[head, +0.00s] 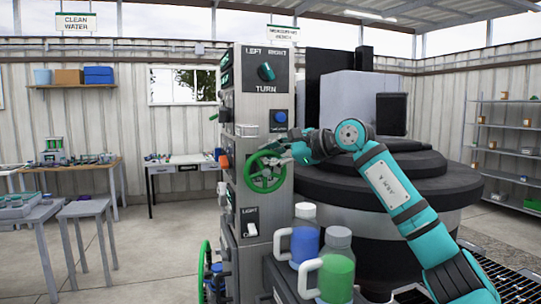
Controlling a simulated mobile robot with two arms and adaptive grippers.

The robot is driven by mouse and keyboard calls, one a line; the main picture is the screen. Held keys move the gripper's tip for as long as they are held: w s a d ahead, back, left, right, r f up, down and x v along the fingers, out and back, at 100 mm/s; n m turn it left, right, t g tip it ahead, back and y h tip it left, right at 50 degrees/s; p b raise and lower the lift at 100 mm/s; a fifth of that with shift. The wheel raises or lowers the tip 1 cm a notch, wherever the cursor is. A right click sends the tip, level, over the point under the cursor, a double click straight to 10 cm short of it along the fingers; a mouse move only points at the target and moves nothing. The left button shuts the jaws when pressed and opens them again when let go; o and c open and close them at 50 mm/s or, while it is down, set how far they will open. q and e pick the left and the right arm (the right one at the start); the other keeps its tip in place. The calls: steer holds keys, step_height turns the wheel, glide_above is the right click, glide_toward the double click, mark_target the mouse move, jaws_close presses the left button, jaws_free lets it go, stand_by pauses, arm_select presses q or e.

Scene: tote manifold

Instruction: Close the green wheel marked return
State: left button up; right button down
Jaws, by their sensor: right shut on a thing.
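A green wheel (264,181) with spokes sits upright on the front of the grey control column. No mark reading "return" can be made out on it. My right arm reaches in from the lower right, and my right gripper (281,160) is shut on the upper right rim of this wheel. The fingers hide a little of the rim. Another green wheel (205,268) shows edge-on, lower down at the column's left side; its label cannot be read either. My left gripper is not in view.
The control column (279,222) carries a turn knob (266,72), a blue button (280,117) and a light switch (251,222). Bottles with blue (305,245) and green (336,279) liquid stand close below my right arm. Floor at the left is open before the tables.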

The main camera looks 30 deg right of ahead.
steer(key=shift+s+d+r, duration=0.1)
steer(key=shift+r, duration=0.45)
steer(key=m+t+b, duration=0.1)
steer(key=d+m+y+b, duration=0.1)
steer(key=b, duration=0.1)
steer(key=shift+s+f+t+y, duration=0.15)
steer(key=shift+f+t+y, duration=0.15)
steer(key=shift+f+t, duration=0.1)
steer(key=m+b, duration=0.1)
steer(key=d+m+t+b, duration=0.1)
steer(key=shift+s+f+t+y+b, duration=0.15)
steer(key=shift+f+t+y+b, duration=0.15)
steer(key=shift+y+b, duration=0.1)
steer(key=shift+d+r+m+t, duration=0.1)
steer(key=shift+m+t, duration=0.2)
steer(key=shift+m, duration=0.2)
steer(key=shift+b, duration=0.3)
steer(key=c, duration=1.3)
jaws_free()
steer(key=shift+f, duration=0.2)
